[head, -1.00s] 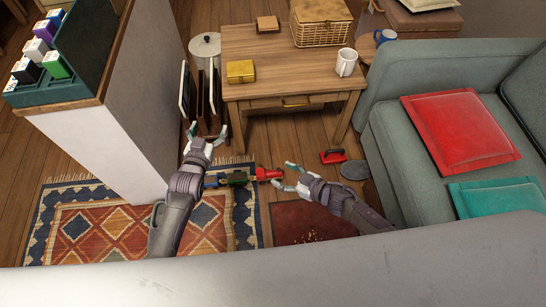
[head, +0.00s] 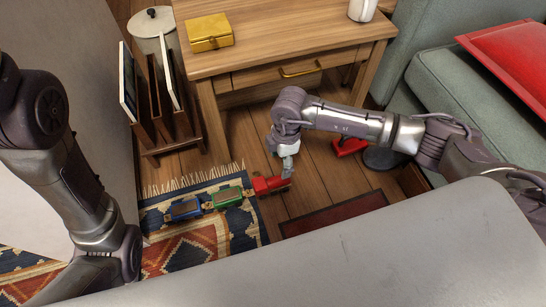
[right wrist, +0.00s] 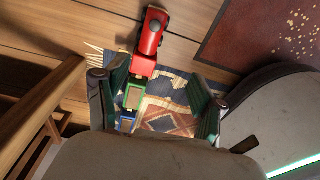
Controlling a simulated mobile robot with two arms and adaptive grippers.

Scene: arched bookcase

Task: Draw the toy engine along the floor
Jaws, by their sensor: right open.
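The toy engine (head: 272,185) is red and stands on the wood floor at the rug's right edge. A green wagon (head: 224,197) and a blue wagon (head: 184,209) trail behind it to the left, on the rug. My right gripper (head: 287,168) points down just above the engine and hides part of it. In the right wrist view the right gripper (right wrist: 155,98) is open, with nothing seen clamped between its fingers. The engine (right wrist: 151,36) lies ahead of the fingers there, and the green wagon (right wrist: 134,95) shows between them. My left arm is at the left; its gripper is not visible.
A wooden table (head: 270,50) with a yellow box (head: 209,32) stands behind the engine. A slatted rack (head: 160,105) is at the left. A dark red mat (head: 333,212) lies to the right. A red object (head: 349,146) sits near the sofa (head: 455,90).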

